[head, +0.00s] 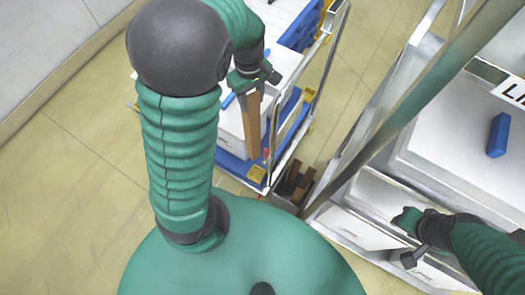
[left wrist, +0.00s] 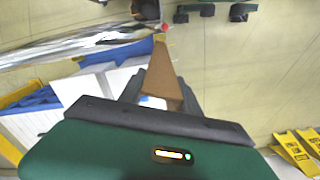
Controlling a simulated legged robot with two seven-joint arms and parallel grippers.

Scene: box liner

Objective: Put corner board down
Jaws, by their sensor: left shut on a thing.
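The corner board (head: 252,122) is a long, narrow brown strip, hanging down from my left gripper (head: 250,86) beside the cart in the head view. The left gripper is shut on its upper end. In the left wrist view the brown board (left wrist: 162,75) runs away from between the dark fingers. Its lower end in the head view is beside a white box (head: 231,125) on the cart. My right gripper (head: 408,238) is at the lower right, over the metal frame; no corner board shows in it, and its jaw opening is unclear.
A cart with blue shelves (head: 236,165) and silver rails stands ahead. Brown pieces (head: 296,182) stand in a grey bin near its front corner. A metal frame post (head: 400,110) and a grey surface with a blue block (head: 498,135) fill the right. Tiled floor is clear at left.

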